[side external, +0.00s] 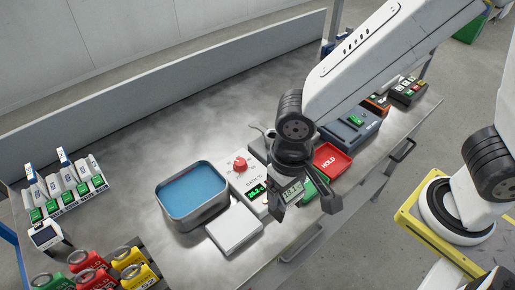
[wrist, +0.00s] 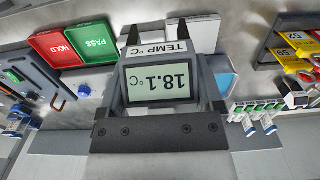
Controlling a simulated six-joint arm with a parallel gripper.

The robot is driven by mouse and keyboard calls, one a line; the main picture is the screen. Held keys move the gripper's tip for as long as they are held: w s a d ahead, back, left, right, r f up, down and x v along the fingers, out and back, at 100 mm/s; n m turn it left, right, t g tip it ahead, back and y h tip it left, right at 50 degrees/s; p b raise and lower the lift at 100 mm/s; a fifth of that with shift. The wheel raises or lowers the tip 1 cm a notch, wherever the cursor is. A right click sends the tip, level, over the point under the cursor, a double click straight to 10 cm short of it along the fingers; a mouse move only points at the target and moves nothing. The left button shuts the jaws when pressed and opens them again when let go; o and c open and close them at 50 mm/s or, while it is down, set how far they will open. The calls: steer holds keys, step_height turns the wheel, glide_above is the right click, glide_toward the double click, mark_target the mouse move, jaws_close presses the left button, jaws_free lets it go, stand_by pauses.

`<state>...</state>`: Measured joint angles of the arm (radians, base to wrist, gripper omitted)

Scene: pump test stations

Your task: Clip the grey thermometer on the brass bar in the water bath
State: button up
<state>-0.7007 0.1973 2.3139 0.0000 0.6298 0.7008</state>
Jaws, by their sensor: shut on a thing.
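My gripper (side external: 302,203) is shut on the grey thermometer (side external: 291,191), a small box with a display. In the wrist view the thermometer (wrist: 160,82) sits between my fingers, with 18.1 °C and the TEMP label upside down. The water bath (side external: 222,198) is a metal tub of blue water in the side view, left of my gripper and apart from it. In the wrist view the bath's blue water (wrist: 229,84) shows only partly, beside my right-hand finger. I cannot make out the brass bar in either view.
The bath's control box (side external: 240,172), with a red knob and green readout, stands between bath and gripper. A white plate (side external: 234,229) lies before the bath. A red HOLD tray (side external: 331,160) and green PASS tray (wrist: 95,45) are near. Bare bench lies behind the bath.

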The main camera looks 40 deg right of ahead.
steer(key=w+a, duration=0.6)
steer(key=w, duration=0.6)
glide_above(192, 190)
steer(key=shift+f, duration=2.15)
steer(key=shift+f, duration=0.15)
steer(key=shift+f, duration=4.95)
steer(key=shift+f, duration=0.15)
